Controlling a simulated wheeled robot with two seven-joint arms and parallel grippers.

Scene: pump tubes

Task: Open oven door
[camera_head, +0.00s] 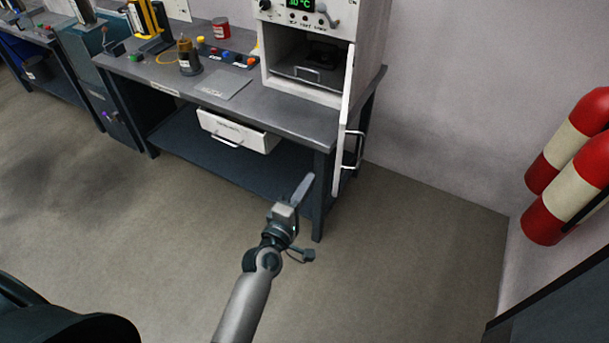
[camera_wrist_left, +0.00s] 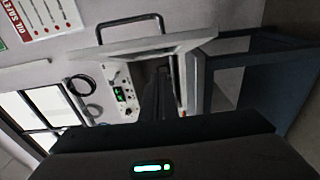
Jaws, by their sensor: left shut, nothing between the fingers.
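The white oven (camera_head: 318,88) stands at the right end of the grey workbench, with a green display on its control panel. Its door (camera_head: 343,135) is swung wide open on the right side and shows nearly edge-on; a metal handle (camera_head: 353,150) sits on its right face. The oven cavity shows a metal tray. My left gripper (camera_head: 303,188) is shut and empty, in front of the bench and below left of the door, apart from the handle in the head view. The left wrist view shows the fingers (camera_wrist_left: 163,90), the control panel (camera_wrist_left: 120,92) and the handle (camera_wrist_left: 132,22).
A white drawer (camera_head: 238,132) sticks out under the bench top (camera_head: 285,118). Bottles and small coloured parts stand on the bench's left. Red and white cylinders (camera_head: 570,165) are at the right wall. The floor (camera_head: 410,240) in front is clear.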

